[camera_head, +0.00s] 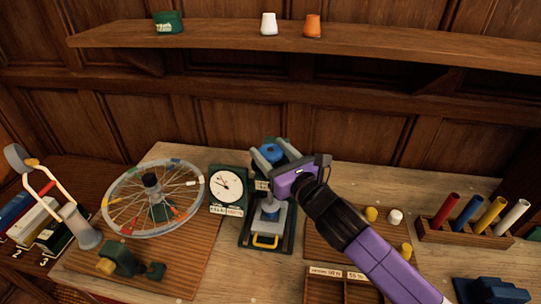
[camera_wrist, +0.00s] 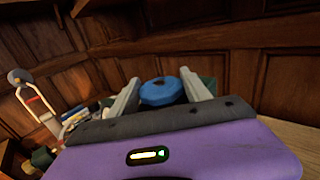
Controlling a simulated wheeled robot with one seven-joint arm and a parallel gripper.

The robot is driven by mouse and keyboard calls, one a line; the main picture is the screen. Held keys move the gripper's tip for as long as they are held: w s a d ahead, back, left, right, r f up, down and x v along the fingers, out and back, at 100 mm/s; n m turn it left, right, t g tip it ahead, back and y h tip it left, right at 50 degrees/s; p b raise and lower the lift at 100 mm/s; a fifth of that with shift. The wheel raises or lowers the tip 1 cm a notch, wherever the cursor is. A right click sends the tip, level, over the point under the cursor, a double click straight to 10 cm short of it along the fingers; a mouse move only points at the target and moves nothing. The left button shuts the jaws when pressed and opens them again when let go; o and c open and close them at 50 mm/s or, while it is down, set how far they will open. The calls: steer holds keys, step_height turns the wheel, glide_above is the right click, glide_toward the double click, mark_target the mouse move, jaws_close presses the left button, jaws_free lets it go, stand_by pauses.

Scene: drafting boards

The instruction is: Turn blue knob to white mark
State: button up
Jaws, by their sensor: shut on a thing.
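The blue knob (camera_head: 270,151) sits on top of a small press-like device (camera_head: 268,218) with a dark base and a yellow handle. It also shows in the wrist view (camera_wrist: 162,92) as a round blue cap between my two fingers. My gripper (camera_head: 267,157) reaches in from the right, with its grey fingers on either side of the knob and closed on it. In the wrist view the gripper (camera_wrist: 161,88) has one finger at each side of the knob. The white mark cannot be made out in either view.
A white-faced dial (camera_head: 227,186) stands close left of the device, with a spoked wheel (camera_head: 153,198) further left. A rack of coloured tubes (camera_head: 479,230) is at the right. Small yellow and white pegs (camera_head: 371,214) stand nearer. A shelf (camera_head: 220,32) runs above.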

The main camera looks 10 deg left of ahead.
steer(key=shift+w+d+f+n+g+y+b, duration=0.1)
steer(key=shift+f+n+g+y+b, duration=0.1)
steer(key=shift+n+g+y+b, duration=1.15)
steer(key=shift+w+f+n+g+y+b, duration=0.15)
steer(key=shift+n+g+y+b, duration=0.7)
steer(key=shift+b, duration=0.9)
steer(key=n+g+b, duration=0.1)
steer(key=g+b, duration=0.1)
steer(key=b, duration=0.2)
steer(key=n+g+y+b, duration=0.1)
steer(key=n+g+b, duration=0.1)
steer(key=g+b, duration=0.1)
steer(key=shift+f+y+b, duration=0.15)
steer(key=shift+y+b, duration=0.15)
steer(key=shift+b, duration=0.05)
steer(key=n+g+b, duration=0.1)
steer(key=g+b, duration=0.1)
steer(key=n+g+b, duration=0.1)
steer(key=b, duration=0.2)
steer(key=n+g+b, duration=0.1)
steer(key=g+b, duration=0.1)
steer(key=shift+s+r+g+y, duration=0.1)
steer(key=shift+r+g+y, duration=0.2)
steer(key=shift+r, duration=0.05)
steer(key=shift+n+g+b, duration=0.3)
steer(key=shift+n+b, duration=0.1)
steer(key=shift+b, duration=0.15)
steer(key=shift+r+n+g+b, duration=0.35)
steer(key=shift+n+g+b, duration=0.15)
steer(key=shift+g+b, duration=0.35)
